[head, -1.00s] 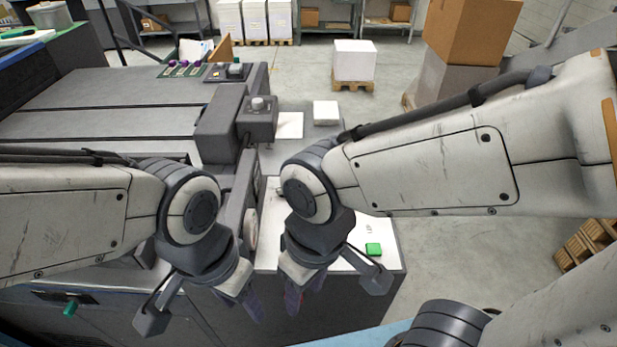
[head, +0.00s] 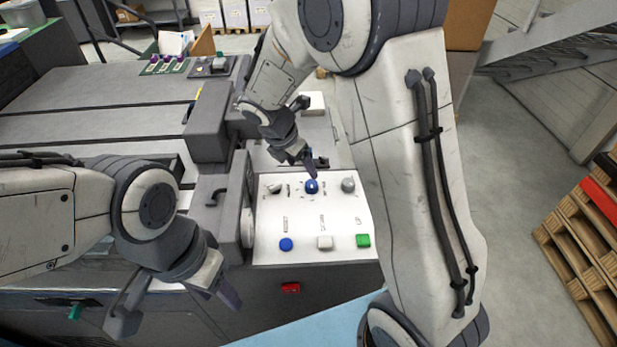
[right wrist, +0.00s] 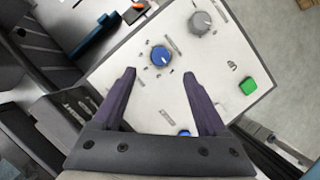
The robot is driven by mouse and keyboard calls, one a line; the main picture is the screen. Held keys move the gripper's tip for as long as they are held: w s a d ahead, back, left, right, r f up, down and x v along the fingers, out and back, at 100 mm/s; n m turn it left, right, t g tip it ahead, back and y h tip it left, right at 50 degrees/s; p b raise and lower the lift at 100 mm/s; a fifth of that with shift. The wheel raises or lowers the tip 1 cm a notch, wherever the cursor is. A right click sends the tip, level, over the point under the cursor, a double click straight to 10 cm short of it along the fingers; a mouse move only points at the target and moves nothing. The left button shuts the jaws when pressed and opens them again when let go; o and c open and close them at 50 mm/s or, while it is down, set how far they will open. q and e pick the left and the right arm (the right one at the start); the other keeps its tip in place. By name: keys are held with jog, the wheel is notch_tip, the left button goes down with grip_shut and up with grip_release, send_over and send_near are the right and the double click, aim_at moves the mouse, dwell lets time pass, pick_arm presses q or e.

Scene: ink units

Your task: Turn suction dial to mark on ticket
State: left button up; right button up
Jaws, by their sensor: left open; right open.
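The control panel (head: 270,222) is white with small printed labels too small to read. A round blue dial (head: 311,186) sits in the middle of its upper row. A grey dial (head: 348,185) is to its right and a grey lever-like knob (head: 275,188) to its left. I cannot tell by label which is the suction dial. My right gripper (head: 312,166) is open just above the blue dial. In the right wrist view, the blue dial (right wrist: 161,57) lies just beyond and between the open fingertips. My left gripper (head: 228,290) is open and empty left of the panel. I cannot make out the ticket.
Blue (head: 286,244), white (head: 324,242) and green (head: 363,240) buttons line the panel's lower row. A red switch (head: 290,287) is on the front face below.

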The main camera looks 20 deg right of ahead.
aim_at(311, 184)
jog(key=x, duration=0.9)
jog(key=shift+f+b, duration=0.3)
grip_shut()
